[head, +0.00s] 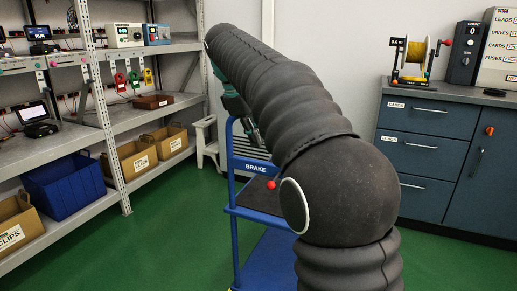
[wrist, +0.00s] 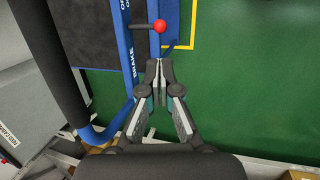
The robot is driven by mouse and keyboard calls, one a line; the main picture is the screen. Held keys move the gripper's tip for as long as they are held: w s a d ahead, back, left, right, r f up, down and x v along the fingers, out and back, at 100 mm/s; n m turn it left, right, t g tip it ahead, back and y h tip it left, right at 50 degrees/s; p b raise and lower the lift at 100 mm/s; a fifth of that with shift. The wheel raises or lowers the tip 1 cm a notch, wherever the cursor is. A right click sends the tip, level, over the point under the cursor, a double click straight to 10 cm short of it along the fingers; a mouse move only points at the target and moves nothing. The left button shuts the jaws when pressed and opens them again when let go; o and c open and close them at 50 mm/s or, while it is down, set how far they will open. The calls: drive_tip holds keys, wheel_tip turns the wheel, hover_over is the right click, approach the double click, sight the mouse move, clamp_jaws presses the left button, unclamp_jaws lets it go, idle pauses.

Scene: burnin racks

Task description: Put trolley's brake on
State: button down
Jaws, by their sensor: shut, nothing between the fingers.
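The blue trolley (head: 232,200) stands on the green floor, partly hidden behind my arm in the head view. Its upper blue rail carries the word BRAKE, and the rail also shows in the wrist view (wrist: 127,50). The brake lever's red knob (head: 271,184) is just below that label. In the wrist view the red knob (wrist: 160,26) sits on a short rod sticking out sideways from the rail. My gripper (wrist: 159,63) is shut and empty, beside the rail, with its tips apart from the knob in the picture. In the head view my arm hides most of the gripper.
A metal shelf rack (head: 108,110) with bins and instruments stands left. A blue cabinet (head: 440,155) with a yellow reel (head: 415,52) on top stands right. A grey step stool (head: 205,140) is behind the trolley. Green floor (wrist: 250,90) beside the rail is clear.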

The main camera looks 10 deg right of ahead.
drive_tip(key=b+x, duration=0.2)
drive_tip(key=x, duration=1)
drive_tip(key=shift+f, duration=0.2)
